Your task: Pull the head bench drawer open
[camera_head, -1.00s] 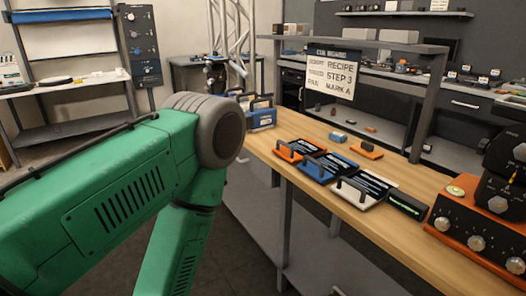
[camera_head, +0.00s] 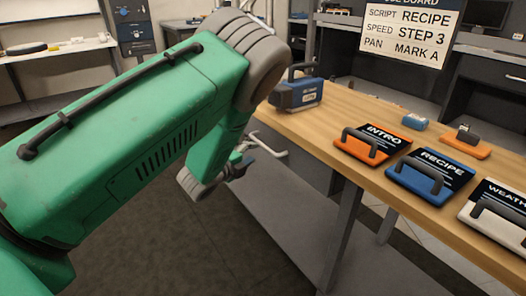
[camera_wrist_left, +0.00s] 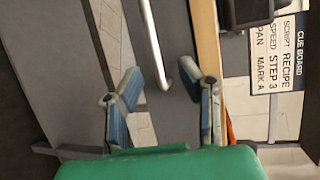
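A pale metal bar handle (camera_wrist_left: 149,35) runs down the left wrist view, its bent end reaching between the fingers of my left gripper (camera_wrist_left: 162,80). The fingers are open, one on each side, with gaps to the bar. In the head view a pale bar (camera_head: 268,146) shows beside the bench's near side, close to my left gripper (camera_head: 246,160), which my green arm partly covers. The drawer front is not clearly seen, and I cannot tell how far it is open. My right gripper is not in view.
The wooden bench top (camera_head: 330,108) carries a blue case (camera_head: 296,95), an orange INTRO panel (camera_head: 372,144), a blue RECIPE panel (camera_head: 430,176) and a white WEATHER panel (camera_head: 497,210). A cue board (camera_head: 411,32) stands behind. The dark floor (camera_head: 160,240) before the bench is clear.

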